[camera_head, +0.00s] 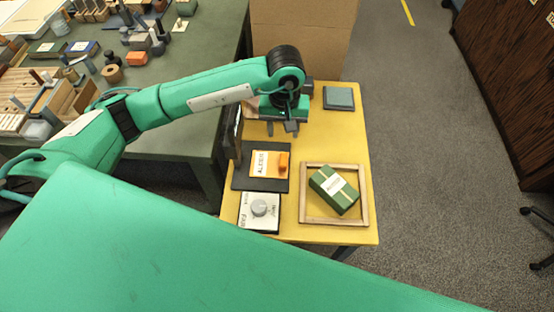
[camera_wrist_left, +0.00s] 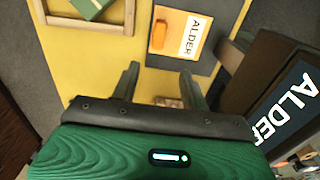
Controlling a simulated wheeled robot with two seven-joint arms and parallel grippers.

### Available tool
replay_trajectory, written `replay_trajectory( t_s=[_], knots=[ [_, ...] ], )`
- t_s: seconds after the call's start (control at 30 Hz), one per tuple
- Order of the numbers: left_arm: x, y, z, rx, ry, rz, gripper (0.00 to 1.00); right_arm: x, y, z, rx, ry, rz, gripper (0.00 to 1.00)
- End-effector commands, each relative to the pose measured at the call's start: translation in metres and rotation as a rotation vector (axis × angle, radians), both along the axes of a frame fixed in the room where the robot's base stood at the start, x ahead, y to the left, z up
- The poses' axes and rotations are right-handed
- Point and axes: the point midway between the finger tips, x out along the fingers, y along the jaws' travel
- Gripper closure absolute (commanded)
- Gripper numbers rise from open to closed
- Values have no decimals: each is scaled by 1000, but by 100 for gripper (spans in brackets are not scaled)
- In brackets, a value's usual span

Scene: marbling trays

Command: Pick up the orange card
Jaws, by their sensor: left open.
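The orange card (camera_head: 268,172) lies on a dark mat (camera_head: 240,183) on the yellow table. It has a white strip reading "ALDER" and a raised orange block on its right part. In the left wrist view the card (camera_wrist_left: 160,44) is at the top, with the block (camera_wrist_left: 174,26) on it. My left gripper (camera_head: 281,129) is open and empty, above the table on the far side of the card. Its two fingers also show in the left wrist view (camera_wrist_left: 160,72), apart from the card. My right gripper is not in view.
A wooden frame (camera_head: 303,196) surrounds a tilted green box (camera_head: 325,187). A white plate with a grey knob (camera_head: 259,208) lies nearer. A grey-blue square (camera_head: 338,98) is at the back right. A dark upright sign (camera_wrist_left: 294,103) reading "ALDER" stands beside the mat. A cluttered green table (camera_head: 185,100) adjoins.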

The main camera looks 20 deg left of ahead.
Motion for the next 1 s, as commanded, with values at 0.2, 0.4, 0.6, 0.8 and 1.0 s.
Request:
replay_trajectory(
  t_s=[0.2, 0.4, 0.6, 0.8, 1.0],
  knots=[
    [-2, -1, -44, -3, 6, 3, 55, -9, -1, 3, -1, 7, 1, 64],
    [-1, -2, -65, -5, 2, 2, 55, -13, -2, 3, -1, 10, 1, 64],
    [-3, -3, -79, -5, 5, 2, 55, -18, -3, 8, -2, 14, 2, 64],
    [-4, -5, -106, -6, 4, 4, 55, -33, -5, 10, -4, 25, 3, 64],
    [-3, -5, -119, -6, 2, 1, 55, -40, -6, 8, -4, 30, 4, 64]
  ],
)
